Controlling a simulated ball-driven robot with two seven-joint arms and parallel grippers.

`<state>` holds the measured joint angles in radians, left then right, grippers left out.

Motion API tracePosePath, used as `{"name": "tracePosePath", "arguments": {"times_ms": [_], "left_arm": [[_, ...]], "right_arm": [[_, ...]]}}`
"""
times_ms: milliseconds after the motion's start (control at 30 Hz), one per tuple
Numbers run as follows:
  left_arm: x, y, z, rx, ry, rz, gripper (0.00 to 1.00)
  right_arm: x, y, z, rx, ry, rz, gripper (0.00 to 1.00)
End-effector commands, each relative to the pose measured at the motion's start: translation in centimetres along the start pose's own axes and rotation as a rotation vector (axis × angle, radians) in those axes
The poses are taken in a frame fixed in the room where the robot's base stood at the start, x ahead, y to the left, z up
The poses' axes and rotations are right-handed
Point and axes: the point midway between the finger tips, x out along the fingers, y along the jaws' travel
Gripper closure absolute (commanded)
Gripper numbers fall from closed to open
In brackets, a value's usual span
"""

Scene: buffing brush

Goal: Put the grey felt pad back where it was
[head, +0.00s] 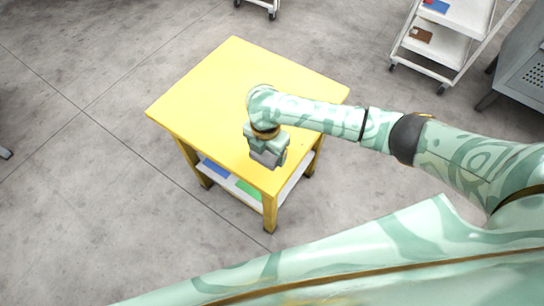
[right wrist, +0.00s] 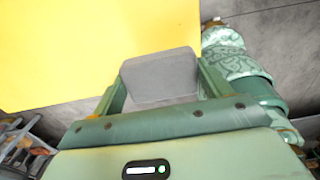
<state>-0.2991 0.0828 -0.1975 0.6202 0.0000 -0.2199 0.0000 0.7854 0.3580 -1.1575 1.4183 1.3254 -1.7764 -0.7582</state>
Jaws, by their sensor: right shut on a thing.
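The grey felt pad (head: 267,158) is a grey block with a smooth face. It also shows in the right wrist view (right wrist: 160,76), between the two green fingers. My right gripper (head: 268,148) is shut on it. In the head view the pad appears against the near part of the yellow table top (head: 205,95). In the right wrist view the yellow top (right wrist: 95,45) lies beyond the pad, with grey floor beside its edge. I cannot tell whether the pad touches the table. My left gripper is not in view.
The table top is bare where it shows; my right arm covers part of it. A lower white shelf (head: 235,184) holds a blue item (head: 215,168) and a green item (head: 248,190). A white cart (head: 435,50) and a grey cabinet (head: 525,70) stand at the right.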

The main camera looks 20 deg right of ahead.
Motion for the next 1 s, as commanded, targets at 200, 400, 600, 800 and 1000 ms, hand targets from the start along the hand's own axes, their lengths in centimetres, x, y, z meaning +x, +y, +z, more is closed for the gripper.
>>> {"name": "tracePosePath", "arguments": {"times_ms": [200,400,600,800,1000], "left_arm": [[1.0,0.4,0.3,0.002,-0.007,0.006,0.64],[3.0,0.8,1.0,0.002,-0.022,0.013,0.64],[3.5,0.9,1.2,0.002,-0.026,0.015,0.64],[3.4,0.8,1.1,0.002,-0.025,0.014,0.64],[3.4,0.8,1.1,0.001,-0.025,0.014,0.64]], "right_arm": [[1.5,-0.1,1.2,0.0,-0.001,0.001,0.45],[4.8,-0.3,2.5,0.001,0.003,-0.002,0.45],[6.1,-0.2,2.6,0.001,-0.001,0.002,0.44],[6.0,-0.2,2.6,0.001,-0.001,0.002,0.45],[6.2,-0.2,2.5,0.0,-0.002,0.002,0.02]]}}
